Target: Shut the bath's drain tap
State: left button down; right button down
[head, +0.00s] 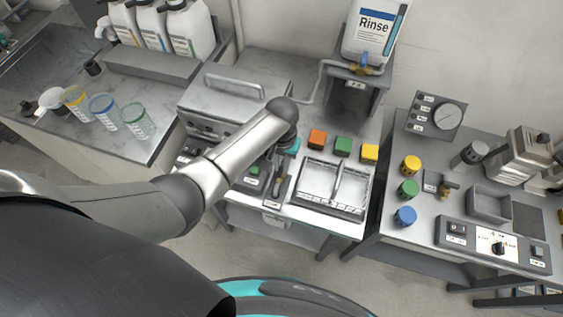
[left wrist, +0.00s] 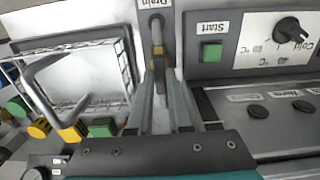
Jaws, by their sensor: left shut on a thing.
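The bath (head: 235,88) is a steel box with a handled lid, in the middle of the head view, partly behind my left arm. Its drain tap (left wrist: 157,35) shows in the left wrist view below a "Drain" label, with a slim lever running down between my fingers. My left gripper (left wrist: 166,100) is shut on this lever. In the head view the left gripper (head: 277,178) is at the bath's front right, mostly hidden by my arm, and the tap is hard to make out there. My right gripper is in neither view.
A wire basket (head: 335,187) with a raised handle stands just right of the tap. A panel with a green Start button (left wrist: 211,52) and a dark knob (left wrist: 291,32) adjoins the tap.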

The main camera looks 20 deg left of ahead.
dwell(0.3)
pick_arm(q)
jog(key=shift+r+m+p, duration=0.1)
jog(key=shift+m+p, duration=0.55)
jog(key=shift+m, duration=0.35)
jog(key=shift+m+p, duration=0.6)
jog(key=shift+m, duration=0.6)
jog(key=m+p, duration=0.1)
jog(key=m, duration=0.4)
jog(key=shift+m, duration=0.3)
jog(key=m, duration=0.3)
jog(key=shift+m+p, duration=0.3)
jog(key=m, duration=0.4)
jog(key=shift+m, duration=0.3)
jog(key=c, duration=0.8)
grip_release()
jog(key=shift+c, duration=0.2)
